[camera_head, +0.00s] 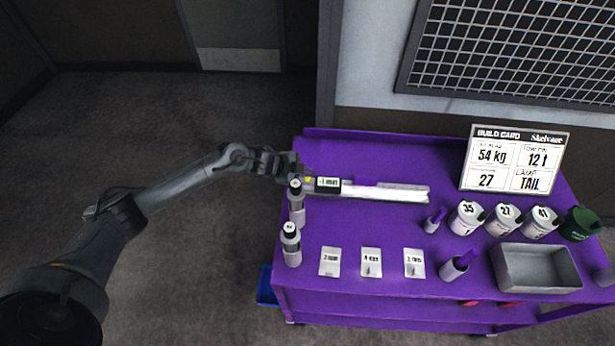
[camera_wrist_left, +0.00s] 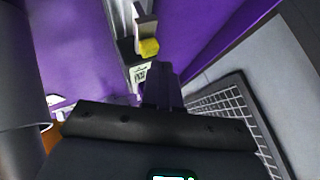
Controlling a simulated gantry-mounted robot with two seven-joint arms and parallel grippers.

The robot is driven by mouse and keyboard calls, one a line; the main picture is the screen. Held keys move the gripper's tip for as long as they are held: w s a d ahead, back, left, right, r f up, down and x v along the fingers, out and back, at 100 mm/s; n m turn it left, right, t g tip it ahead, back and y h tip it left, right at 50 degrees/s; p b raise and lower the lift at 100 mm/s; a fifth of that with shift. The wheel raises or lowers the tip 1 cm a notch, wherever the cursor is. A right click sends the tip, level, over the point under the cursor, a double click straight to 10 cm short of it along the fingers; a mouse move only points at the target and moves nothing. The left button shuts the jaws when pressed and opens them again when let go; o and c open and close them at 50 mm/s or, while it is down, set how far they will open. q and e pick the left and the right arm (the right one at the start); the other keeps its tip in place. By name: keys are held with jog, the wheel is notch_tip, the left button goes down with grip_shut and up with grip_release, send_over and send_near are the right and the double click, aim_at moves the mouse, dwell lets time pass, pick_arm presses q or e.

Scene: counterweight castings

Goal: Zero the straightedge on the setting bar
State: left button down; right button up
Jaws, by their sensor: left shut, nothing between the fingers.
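The straightedge (camera_head: 385,192) is a long, pale bar lying across the back left of the purple cart top. A readout (camera_head: 328,185) at its left end appears to show "-1 mm", with a yellow button (camera_head: 308,179) beside it. I cannot clearly tell the setting bar apart from the straightedge here. My left gripper (camera_head: 297,168) is shut and empty at the readout end, close to the button. In the left wrist view the button (camera_wrist_left: 149,47) and readout (camera_wrist_left: 139,73) sit just beyond the dark fingers (camera_wrist_left: 160,85); contact cannot be told. My right gripper is out of view.
Two grey bottles (camera_head: 291,245) stand at the cart's left edge. Several small cards (camera_head: 371,262) lie along the front. Numbered cups (camera_head: 503,220), a metal tray (camera_head: 538,268) and a build card (camera_head: 514,160) occupy the right side. The cart's middle is mostly clear.

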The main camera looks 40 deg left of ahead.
aim_at(305, 179)
pick_arm(q)
jog(key=shift+f, duration=0.2)
dwell(0.3)
jog(key=shift+f, duration=0.3)
jog(key=shift+r, duration=0.2)
dwell(0.4)
jog(key=shift+r+p, duration=0.55)
jog(key=shift+r, duration=0.2)
notch_tip(305, 179, up, 5)
jog(key=p, duration=0.5)
